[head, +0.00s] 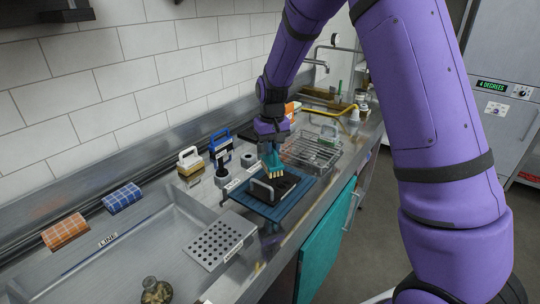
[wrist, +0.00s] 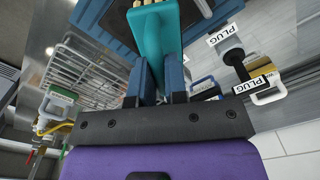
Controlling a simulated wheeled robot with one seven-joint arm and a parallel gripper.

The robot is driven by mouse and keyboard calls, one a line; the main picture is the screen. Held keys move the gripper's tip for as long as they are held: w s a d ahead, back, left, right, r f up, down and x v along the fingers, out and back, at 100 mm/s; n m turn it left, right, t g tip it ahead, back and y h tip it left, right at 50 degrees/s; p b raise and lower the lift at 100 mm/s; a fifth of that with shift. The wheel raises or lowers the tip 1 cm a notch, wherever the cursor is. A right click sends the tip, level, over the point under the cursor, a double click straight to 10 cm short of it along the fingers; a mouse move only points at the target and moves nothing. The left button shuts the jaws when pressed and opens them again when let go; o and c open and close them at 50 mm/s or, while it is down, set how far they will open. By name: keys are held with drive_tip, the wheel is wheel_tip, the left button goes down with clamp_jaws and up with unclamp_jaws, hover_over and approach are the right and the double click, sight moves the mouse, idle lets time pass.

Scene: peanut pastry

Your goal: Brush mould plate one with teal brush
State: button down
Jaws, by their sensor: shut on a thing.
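My gripper (head: 271,143) is shut on the teal brush (head: 272,162), whose pale bristles point down. In the wrist view my gripper (wrist: 159,82) has its two blue-grey fingers on either side of the teal brush (wrist: 157,38). A dark mould plate (head: 284,189) with a grey handle lies on a blue mat (head: 248,199). The bristles are over the back left part of the plate. I cannot tell whether they touch it. In the wrist view the plate shows only in part at the top edge, behind the brush.
A wire rack (head: 313,151) stands behind the mat. A white-handled brush (head: 190,161), a blue-handled one (head: 221,146) and labelled plugs (head: 222,178) stand to the left. A perforated plate (head: 220,240) and folded cloths (head: 122,198) lie nearer. A tiled wall backs the counter.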

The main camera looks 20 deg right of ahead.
drive_tip(key=shift+r, duration=0.95)
